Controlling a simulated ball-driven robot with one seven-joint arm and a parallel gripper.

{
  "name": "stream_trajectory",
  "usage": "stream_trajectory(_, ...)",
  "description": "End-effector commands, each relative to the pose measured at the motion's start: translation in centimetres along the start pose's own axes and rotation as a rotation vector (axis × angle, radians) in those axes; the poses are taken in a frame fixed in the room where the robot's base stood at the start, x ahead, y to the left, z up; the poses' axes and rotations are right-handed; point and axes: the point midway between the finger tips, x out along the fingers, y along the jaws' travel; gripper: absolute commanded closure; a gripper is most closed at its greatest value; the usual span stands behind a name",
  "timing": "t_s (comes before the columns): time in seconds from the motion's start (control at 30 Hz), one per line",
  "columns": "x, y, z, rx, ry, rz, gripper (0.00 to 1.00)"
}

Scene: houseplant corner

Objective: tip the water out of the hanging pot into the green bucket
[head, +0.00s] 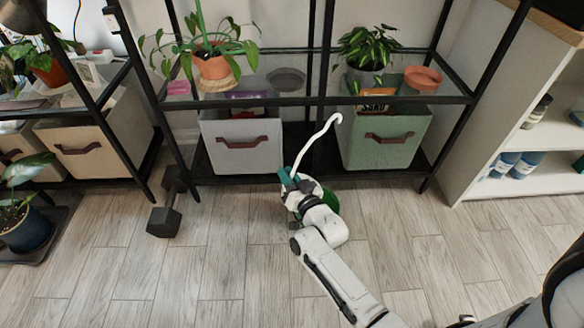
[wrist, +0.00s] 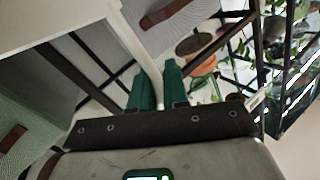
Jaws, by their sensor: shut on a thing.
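My gripper (head: 290,178) has teal fingers and is low in front of the shelf, near the middle of the head view. It is shut on a slim white hooked stem (head: 318,136), which rises from the fingers and curves to the right at the top. In the wrist view the stem (wrist: 134,40) runs up from between the two fingertips (wrist: 159,84). It looks like the hanging pot's hanger, but no pot body or water can be made out. A bit of green (head: 332,200) shows behind my wrist; it may be the green bucket, mostly hidden by my arm.
A black shelf with glass boards holds a grey fabric bin (head: 240,155) and a green fabric bin (head: 384,150) just behind my gripper. Plants stand above them. A dumbbell (head: 164,220) lies on the floor at left. The wooden floor (head: 430,235) is clear at right.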

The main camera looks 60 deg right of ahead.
Motion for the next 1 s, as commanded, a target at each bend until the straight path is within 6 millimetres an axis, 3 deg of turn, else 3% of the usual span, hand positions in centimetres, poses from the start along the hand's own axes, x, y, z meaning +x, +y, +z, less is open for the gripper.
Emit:
stream_trajectory(0.67,0.1,-2.2,3.5,-0.332,-0.018,0.0,1.0)
stream_trajectory(1.0,0.2,-3.0,1.6,-0.343,-0.017,0.0,1.0)
